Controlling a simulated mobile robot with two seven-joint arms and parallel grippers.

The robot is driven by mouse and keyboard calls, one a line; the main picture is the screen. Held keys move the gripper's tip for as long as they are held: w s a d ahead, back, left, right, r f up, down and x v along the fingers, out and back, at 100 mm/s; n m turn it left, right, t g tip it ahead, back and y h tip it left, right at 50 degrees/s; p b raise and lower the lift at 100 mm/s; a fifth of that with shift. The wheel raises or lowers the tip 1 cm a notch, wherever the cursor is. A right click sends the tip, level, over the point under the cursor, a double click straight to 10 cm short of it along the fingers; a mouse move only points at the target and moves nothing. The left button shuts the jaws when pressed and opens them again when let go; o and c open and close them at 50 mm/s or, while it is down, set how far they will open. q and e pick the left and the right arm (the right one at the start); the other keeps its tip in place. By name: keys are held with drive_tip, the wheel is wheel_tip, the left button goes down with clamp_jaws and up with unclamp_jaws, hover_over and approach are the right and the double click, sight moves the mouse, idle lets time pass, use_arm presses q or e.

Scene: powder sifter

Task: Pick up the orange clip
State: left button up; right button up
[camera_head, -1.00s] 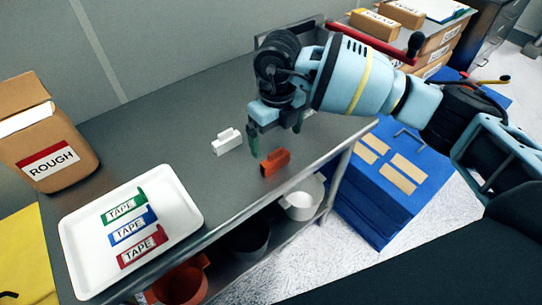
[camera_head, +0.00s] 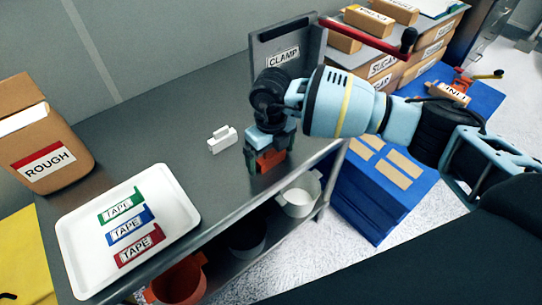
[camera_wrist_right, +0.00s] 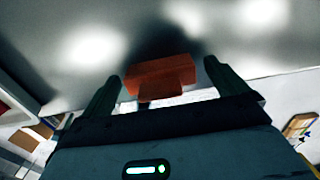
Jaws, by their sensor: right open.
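The orange clip (camera_head: 270,159) lies on the grey metal table (camera_head: 185,110) near its front edge. My right gripper (camera_head: 268,166) is lowered over it, with a finger on either side, and partly covers it in the head view. In the right wrist view the orange clip (camera_wrist_right: 160,77) sits between the two dark green fingers of my right gripper (camera_wrist_right: 162,82). A gap shows between each finger and the clip, so the gripper is open around it. My left gripper is not in view.
A white clip (camera_head: 222,139) lies just left of my right gripper. A white tray (camera_head: 82,276) with several tape labels is at the left, by a box marked ROUGH (camera_head: 50,150). A grey clamp plate (camera_head: 262,48) stands behind my right arm.

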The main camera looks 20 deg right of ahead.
drive_tip(key=shift+c, duration=0.2)
drive_tip(key=c, duration=1)
drive_tip(key=shift+r, duration=0.1)
drive_tip(key=shift+r, duration=0.6)
wheel_tip(320, 180, up, 2)
drive_tip(key=shift+r, duration=0.2)
drive_tip(key=s+a+r, duration=0.1)
drive_tip(key=s, duration=1.5)
drive_tip(key=shift+a, duration=0.2)
drive_tip(key=shift+r, duration=0.1)
